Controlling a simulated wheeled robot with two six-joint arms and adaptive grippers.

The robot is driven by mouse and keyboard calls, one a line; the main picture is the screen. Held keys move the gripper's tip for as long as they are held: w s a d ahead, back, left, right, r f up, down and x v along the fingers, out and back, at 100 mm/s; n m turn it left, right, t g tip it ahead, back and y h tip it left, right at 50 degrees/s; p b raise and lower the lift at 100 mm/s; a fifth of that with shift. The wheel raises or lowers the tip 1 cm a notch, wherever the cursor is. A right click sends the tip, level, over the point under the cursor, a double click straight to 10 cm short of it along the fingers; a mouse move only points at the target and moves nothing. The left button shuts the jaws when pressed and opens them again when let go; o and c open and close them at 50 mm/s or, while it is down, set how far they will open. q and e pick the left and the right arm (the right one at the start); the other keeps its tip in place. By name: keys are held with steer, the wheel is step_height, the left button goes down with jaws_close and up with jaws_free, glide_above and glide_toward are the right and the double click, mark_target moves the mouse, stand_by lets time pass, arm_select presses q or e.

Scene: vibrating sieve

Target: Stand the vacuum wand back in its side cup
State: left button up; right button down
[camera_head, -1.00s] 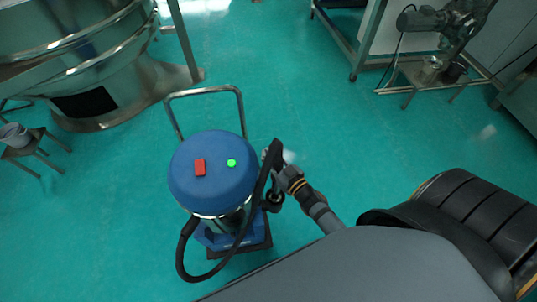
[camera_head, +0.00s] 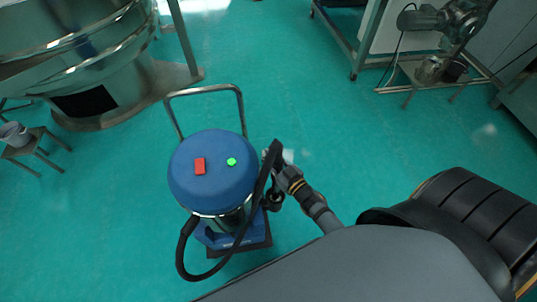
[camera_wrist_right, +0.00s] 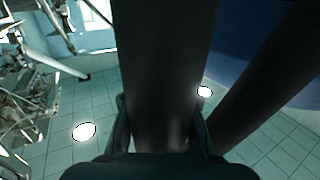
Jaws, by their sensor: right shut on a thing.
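The vacuum (camera_head: 212,172) has a round blue lid with a red switch and a green button. The black wand (camera_head: 273,153) stands close to upright at its right side, with a black hose (camera_head: 183,250) looping from it round the front. My right gripper (camera_head: 275,168) comes in from the right and is shut on the wand. In the right wrist view the dark wand (camera_wrist_right: 162,60) runs between the fingers of the gripper (camera_wrist_right: 162,118). A dark round part, seemingly the side cup (camera_head: 274,201), sits low beside the vacuum. Whether the wand's lower end is inside it is hidden. My left gripper is out of view.
The vacuum has a chrome push handle (camera_head: 205,91) behind it. A large steel sieve (camera_head: 75,50) stands at the upper left, with a small stool (camera_head: 38,150) below it. A bench with a motor (camera_head: 430,70) is at the upper right. The green floor around the vacuum is clear.

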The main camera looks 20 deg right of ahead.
stand_by(0.4)
steer(key=c, duration=1.1)
jaws_free()
steer(key=shift+o, duration=0.2)
steer(key=shift+f, duration=0.1)
steer(key=v, duration=1.2)
